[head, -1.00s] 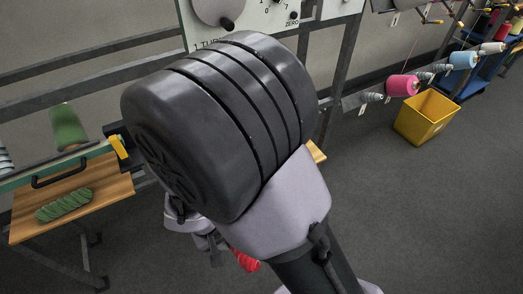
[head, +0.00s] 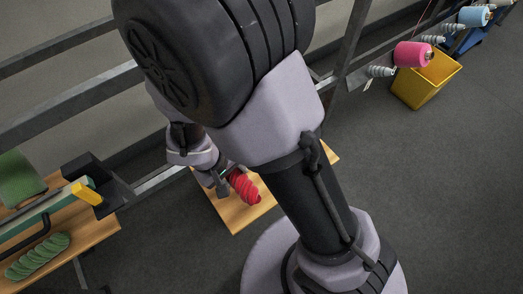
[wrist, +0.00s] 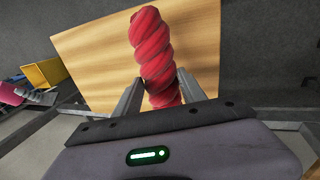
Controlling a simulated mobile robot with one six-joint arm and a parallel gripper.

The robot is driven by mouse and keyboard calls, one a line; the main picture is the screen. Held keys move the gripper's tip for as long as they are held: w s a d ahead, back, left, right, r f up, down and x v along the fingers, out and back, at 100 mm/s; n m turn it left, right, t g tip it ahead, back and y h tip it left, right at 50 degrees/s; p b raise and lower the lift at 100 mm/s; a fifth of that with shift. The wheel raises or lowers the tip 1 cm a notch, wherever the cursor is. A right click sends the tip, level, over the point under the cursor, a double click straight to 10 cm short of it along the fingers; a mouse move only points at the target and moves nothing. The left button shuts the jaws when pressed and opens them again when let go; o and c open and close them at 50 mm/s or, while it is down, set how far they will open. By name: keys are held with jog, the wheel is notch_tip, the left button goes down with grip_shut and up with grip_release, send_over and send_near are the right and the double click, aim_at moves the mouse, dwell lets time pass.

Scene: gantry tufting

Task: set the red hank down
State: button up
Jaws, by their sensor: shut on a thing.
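The red hank (head: 244,187) is a twisted bundle of red yarn. My gripper (head: 226,182) is shut on it in the head view, partly hidden by my own arm. In the wrist view the hank (wrist: 154,55) stands out beyond the two fingers of my gripper (wrist: 159,92), which press on its sides near the close end. A wooden board (head: 234,218) lies below and behind the hank; it fills much of the wrist view (wrist: 95,55). I cannot tell whether the hank touches the board.
A green hank (head: 38,255) lies on another wooden board at left, near a yellow-ended bar (head: 88,194). A pink cone (head: 413,54) and a blue cone (head: 473,16) sit on a rail at right. A yellow bin (head: 427,80) stands on the floor.

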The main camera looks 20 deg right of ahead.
jog(key=w+d, duration=0.1)
jog(key=d, duration=0.2)
jog(key=w+d+f, duration=0.1)
jog(key=w+d, duration=0.1)
jog(key=d, duration=0.2)
jog(key=w+d, duration=0.2)
jog(key=d, duration=0.1)
jog(key=shift+w+d+f+b, duration=0.1)
jog(key=shift+d+f+b, duration=0.1)
jog(key=shift+b, duration=0.1)
notch_tip(320, 180, down, 4)
jog(key=shift+r+b, duration=0.2)
jog(key=shift+b, duration=1.05)
jog(key=shift+r, duration=0.2)
jog(key=shift+f, duration=0.1)
jog(key=o, duration=1.4)
jog(key=shift+o, duration=0.2)
